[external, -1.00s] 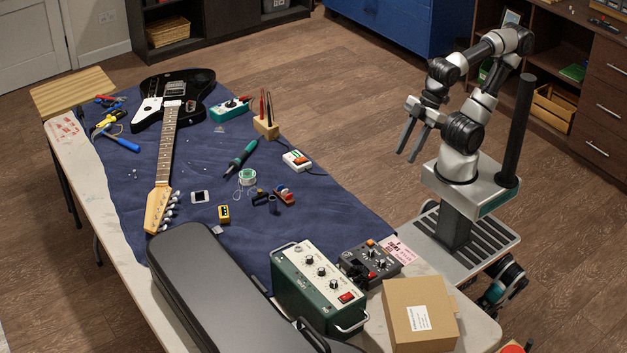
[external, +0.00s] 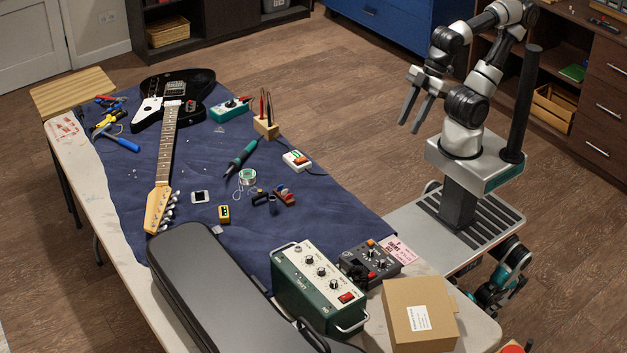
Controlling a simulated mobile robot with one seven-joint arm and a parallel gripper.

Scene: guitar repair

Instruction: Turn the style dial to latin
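A green box with a pale top face (external: 318,284) stands near the front of the table. It has several black knobs and a red switch. A smaller dark grey box with knobs (external: 370,262) stands right beside it, and a small green box with a dial (external: 230,108) lies near the guitar. The labels are too small to read, so I cannot tell which one bears the style dial. My gripper (external: 408,112) is open and empty. It hangs in the air right of the table, apart from all these boxes.
A black guitar case (external: 215,290) lies left of the green box, and a cardboard box (external: 420,315) stands at its right. A guitar (external: 165,140), a soldering iron (external: 240,158) and small parts lie on the blue cloth (external: 300,215). The floor behind the table is clear.

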